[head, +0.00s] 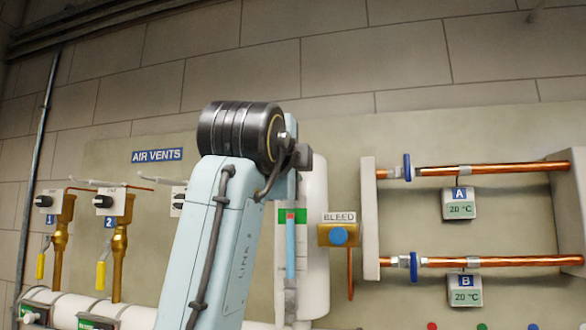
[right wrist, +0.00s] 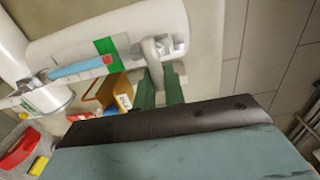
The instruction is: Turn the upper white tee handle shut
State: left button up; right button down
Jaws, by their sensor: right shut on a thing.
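In the right wrist view, the two green fingers of my right gripper (right wrist: 158,76) are closed around a pale grey-white handle (right wrist: 151,52). The handle stands out from a fitting at the end of a level gauge (right wrist: 82,69) with a blue column, a red mark and a green plate. The fingers partly cover the handle, so its exact angle is hard to tell. In the head view, the gauge (head: 291,248) is upright on a white vessel (head: 316,235). My light-blue arm hides the handle and most of the gripper there. My left gripper is not in view.
Right of the gauge is a brass BLEED box with a blue button (head: 338,236). Copper pipes with blue-handled valves (head: 407,167) run farther right. Air-vent valves (head: 120,205) stand at the left. The upper wall is clear.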

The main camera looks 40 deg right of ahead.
jog(key=c, duration=1.5)
grip_release()
jog(key=b+v, duration=0.4)
jog(key=v, duration=0.9)
jog(key=shift+s+a, duration=0.1)
jog(key=shift+s, duration=0.1)
